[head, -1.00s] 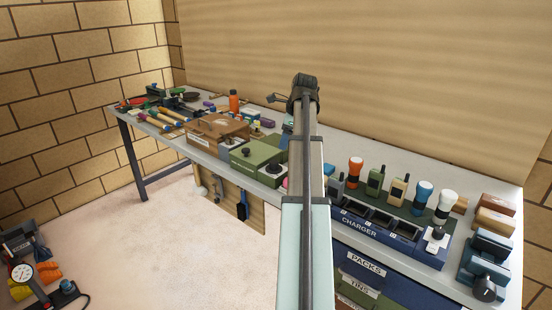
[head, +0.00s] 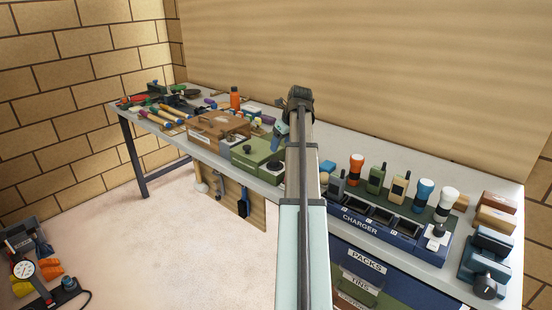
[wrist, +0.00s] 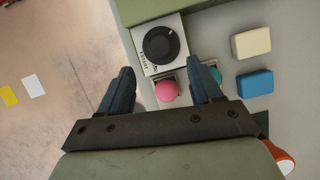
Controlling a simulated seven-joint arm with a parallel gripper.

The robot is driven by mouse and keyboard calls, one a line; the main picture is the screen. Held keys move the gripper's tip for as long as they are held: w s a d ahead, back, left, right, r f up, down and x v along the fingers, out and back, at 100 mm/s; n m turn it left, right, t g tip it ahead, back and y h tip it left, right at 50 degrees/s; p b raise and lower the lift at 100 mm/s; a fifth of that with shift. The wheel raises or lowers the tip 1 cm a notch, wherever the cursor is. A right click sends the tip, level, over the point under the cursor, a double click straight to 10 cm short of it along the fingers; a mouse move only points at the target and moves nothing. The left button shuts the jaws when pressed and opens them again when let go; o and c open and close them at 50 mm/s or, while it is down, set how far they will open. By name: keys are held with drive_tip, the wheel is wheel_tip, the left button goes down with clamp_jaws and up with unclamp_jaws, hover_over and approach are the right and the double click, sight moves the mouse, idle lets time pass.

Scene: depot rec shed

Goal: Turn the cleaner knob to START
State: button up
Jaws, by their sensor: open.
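The cleaner knob (wrist: 161,45) is a round black dial on a pale square panel (wrist: 142,66) at the top middle of the wrist view. Small lettering is printed on the panel below the knob; its pointer setting is hard to tell. In the head view my arm largely hides the gripper.
A pink ball (wrist: 167,91) shows between my fingers; a teal ball (wrist: 216,74) is partly behind the right finger. Cream (wrist: 251,42) and blue (wrist: 255,84) blocks lie to the right. The charger (head: 361,224) with handheld units stands right of my arm. Floor lies left.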

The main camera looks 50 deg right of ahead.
sight(275, 159)
drive_tip(key=x, duration=0.8)
drive_tip(key=shift+w+f, duration=0.1)
drive_tip(key=shift+c, duration=0.2)
drive_tip(key=c, duration=1)
